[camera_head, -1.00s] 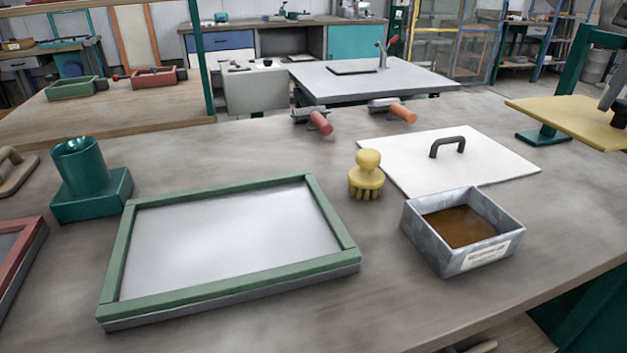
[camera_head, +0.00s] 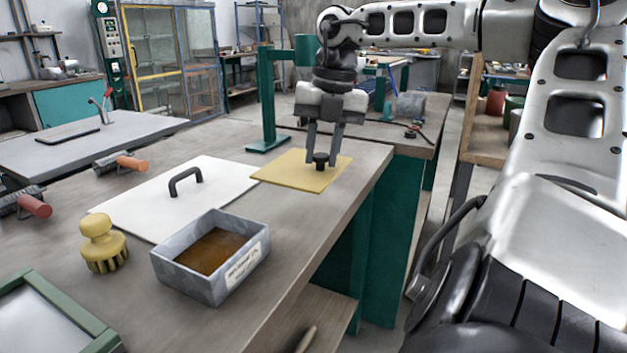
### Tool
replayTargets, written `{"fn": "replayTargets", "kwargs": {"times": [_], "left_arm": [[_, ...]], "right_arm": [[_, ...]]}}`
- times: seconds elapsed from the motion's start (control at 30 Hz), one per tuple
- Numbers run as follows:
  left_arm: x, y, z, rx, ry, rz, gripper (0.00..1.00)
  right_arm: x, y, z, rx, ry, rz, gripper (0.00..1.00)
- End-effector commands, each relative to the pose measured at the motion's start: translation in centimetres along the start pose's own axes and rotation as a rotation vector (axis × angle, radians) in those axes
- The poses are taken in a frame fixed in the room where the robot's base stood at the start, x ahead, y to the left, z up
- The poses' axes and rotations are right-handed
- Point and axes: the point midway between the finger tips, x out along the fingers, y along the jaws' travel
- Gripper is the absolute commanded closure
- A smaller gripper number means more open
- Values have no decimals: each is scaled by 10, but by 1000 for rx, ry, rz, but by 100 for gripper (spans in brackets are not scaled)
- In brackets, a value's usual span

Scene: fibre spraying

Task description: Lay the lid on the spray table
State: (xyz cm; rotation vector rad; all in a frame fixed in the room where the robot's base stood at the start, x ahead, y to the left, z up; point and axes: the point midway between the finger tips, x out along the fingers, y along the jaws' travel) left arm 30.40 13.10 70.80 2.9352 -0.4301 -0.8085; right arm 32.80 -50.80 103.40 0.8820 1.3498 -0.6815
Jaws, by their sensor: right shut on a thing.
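The lid appears to be the flat yellow board (camera_head: 290,170) with a dark knob (camera_head: 321,160) on top. It lies level at the right end of the near wooden table (camera_head: 345,203); I cannot tell whether it rests on the top or hovers just above. My right gripper (camera_head: 322,148) comes down from above, with its fingers closed around the knob. A white board (camera_head: 222,190) with a black handle lies flat to the left of the yellow board. My left gripper is out of view.
A grey box of brown matter (camera_head: 170,270) and a yellow brush (camera_head: 100,243) stand in front of the white board. A green post (camera_head: 268,100) rises behind the yellow board. A green-framed screen (camera_head: 85,325) is at lower left.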

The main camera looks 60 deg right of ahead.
Motion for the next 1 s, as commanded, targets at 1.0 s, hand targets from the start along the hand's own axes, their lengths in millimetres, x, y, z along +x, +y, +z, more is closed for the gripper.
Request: {"fn": "replayTargets", "kwargs": {"times": [1.0], "left_arm": [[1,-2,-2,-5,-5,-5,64]], "right_arm": [[98,-12,70,-1,-1,1,97]]}}
